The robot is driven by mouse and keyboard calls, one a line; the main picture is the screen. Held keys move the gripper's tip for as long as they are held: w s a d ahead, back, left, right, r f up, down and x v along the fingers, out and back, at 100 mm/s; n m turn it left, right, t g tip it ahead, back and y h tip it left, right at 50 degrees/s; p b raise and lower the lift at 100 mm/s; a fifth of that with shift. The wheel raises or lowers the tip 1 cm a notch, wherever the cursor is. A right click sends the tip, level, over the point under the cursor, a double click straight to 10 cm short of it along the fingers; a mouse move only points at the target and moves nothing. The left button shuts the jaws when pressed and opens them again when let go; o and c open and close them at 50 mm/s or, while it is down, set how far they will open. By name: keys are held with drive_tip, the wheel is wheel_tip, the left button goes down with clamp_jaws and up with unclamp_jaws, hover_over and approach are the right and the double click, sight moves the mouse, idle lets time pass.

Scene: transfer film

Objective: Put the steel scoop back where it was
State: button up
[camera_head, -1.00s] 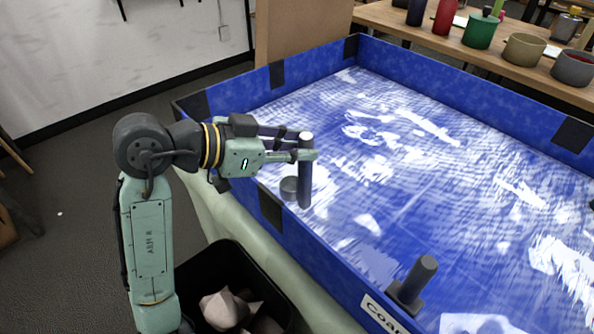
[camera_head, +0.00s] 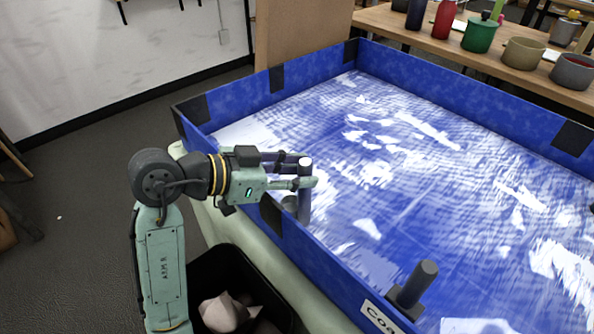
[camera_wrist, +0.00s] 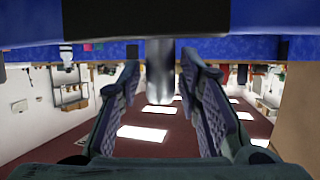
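The steel scoop is a dark grey upright handle (camera_head: 305,205) with a pale top end and a small round dark bowl (camera_head: 290,203) beside its lower part. My gripper (camera_head: 305,182) comes in from the left, with its fingers on either side of the handle near its top. It holds the scoop over the near left wall of the blue tray (camera_head: 335,268). In the wrist view, which is upside down, the grey handle (camera_wrist: 160,72) stands between the two ribbed fingers. The scoop's lower end is hard to make out against the tray wall.
A dark cylinder on a block (camera_head: 418,282) stands at the tray's near edge, by a white label. A black bin (camera_head: 285,300) with pale lumps is below my arm. A wooden table (camera_head: 500,72) with bottles and pots is behind. The tray's middle is free of standing objects.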

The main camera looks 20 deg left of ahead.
drive_tip(key=shift+o, duration=0.7)
drive_tip(key=shift+r, duration=0.1)
